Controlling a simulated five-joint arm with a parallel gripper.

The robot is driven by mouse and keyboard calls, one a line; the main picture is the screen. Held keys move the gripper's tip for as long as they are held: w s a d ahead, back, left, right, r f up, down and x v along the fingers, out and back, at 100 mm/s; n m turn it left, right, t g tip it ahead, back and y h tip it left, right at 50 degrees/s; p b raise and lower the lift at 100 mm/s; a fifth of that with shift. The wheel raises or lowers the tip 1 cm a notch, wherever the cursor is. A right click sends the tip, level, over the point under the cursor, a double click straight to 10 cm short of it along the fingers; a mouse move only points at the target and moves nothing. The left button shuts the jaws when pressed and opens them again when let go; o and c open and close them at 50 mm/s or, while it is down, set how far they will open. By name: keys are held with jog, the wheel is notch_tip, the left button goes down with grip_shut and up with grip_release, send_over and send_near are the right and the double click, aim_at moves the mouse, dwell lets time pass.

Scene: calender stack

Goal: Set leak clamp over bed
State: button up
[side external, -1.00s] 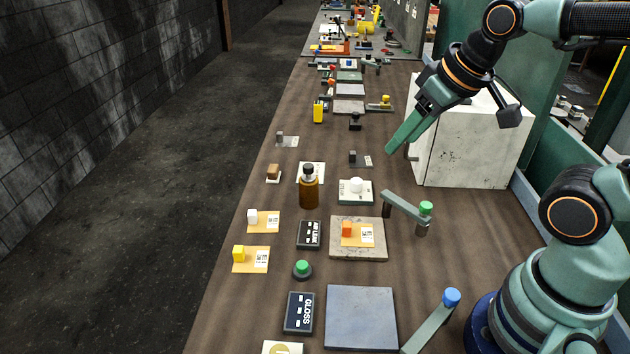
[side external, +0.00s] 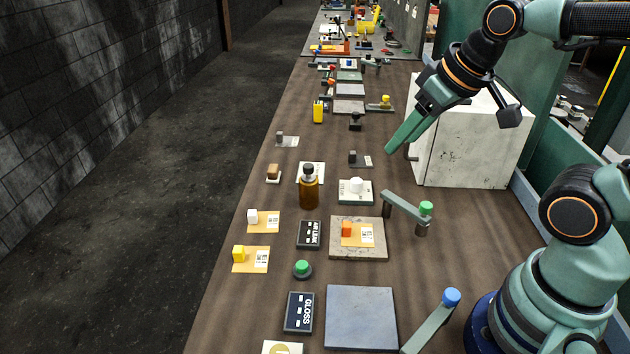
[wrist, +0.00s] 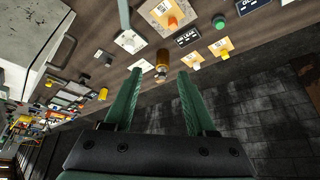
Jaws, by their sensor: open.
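The leak clamp appears to be the grey-green bar with a green knob (side external: 406,207), near the AIR LEAK sign (side external: 309,234). It stands on short posts, swung out to the right of the bed. The bed looks to be the speckled stone slab (side external: 340,252). An orange block (side external: 346,229) on a tan card lies on it. My gripper (side external: 391,149) is open and empty, in the air above and behind the clamp, pointing down-left. In the wrist view my open gripper (wrist: 160,73) has nothing held between its green fingers.
A brown bottle (side external: 309,191) stands left of a plate with a white knob (side external: 355,187). A white box (side external: 470,145) stands behind my gripper. A blue-grey slab (side external: 361,318) and a blue-knobbed bar (side external: 432,325) are in front. Wood between clamp and box is clear.

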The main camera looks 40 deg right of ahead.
dwell(0.3)
jog(key=shift+o, duration=0.5)
jog(key=n+g, duration=0.2)
jog(key=g, duration=0.4)
send_near(427, 205)
jog(key=shift+n, duration=0.3)
notch_tip(427, 205, down, 8)
jog(key=shift+s+f, duration=0.1)
jog(key=shift+f, duration=0.15)
grip_shut()
dwell(0.7)
